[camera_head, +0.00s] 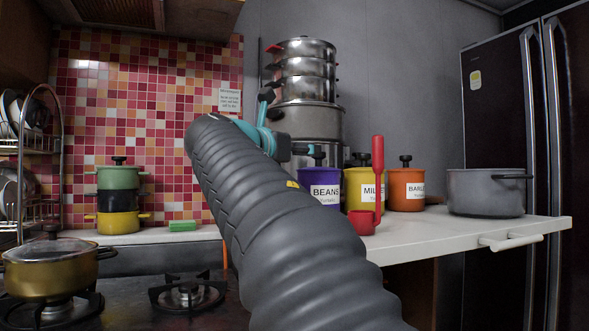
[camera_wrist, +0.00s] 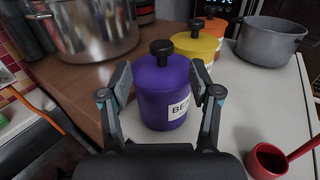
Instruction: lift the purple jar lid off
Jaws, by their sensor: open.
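The purple jar (camera_head: 322,188) stands upright on the white counter, labelled "BEANS". In the wrist view the purple jar (camera_wrist: 165,104) shows whole, with its purple lid (camera_wrist: 162,70) and black knob on top. The lid sits on the jar. My gripper (camera_wrist: 160,83) is open, with one finger in view on each side of the jar's upper part and nothing held. I cannot tell whether the fingers touch the jar. In the head view my gripper (camera_head: 290,150) is near the jar's top, and my arm hides part of the area to its left.
A yellow jar (camera_head: 359,188) and an orange jar (camera_head: 406,188) stand to the right of the purple jar. A red ladle (camera_head: 362,222) stands in front. A grey pot (camera_head: 486,193) is at the right, and stacked steel pots (camera_head: 306,122) stand behind. The counter (camera_head: 440,233) has free room in front.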

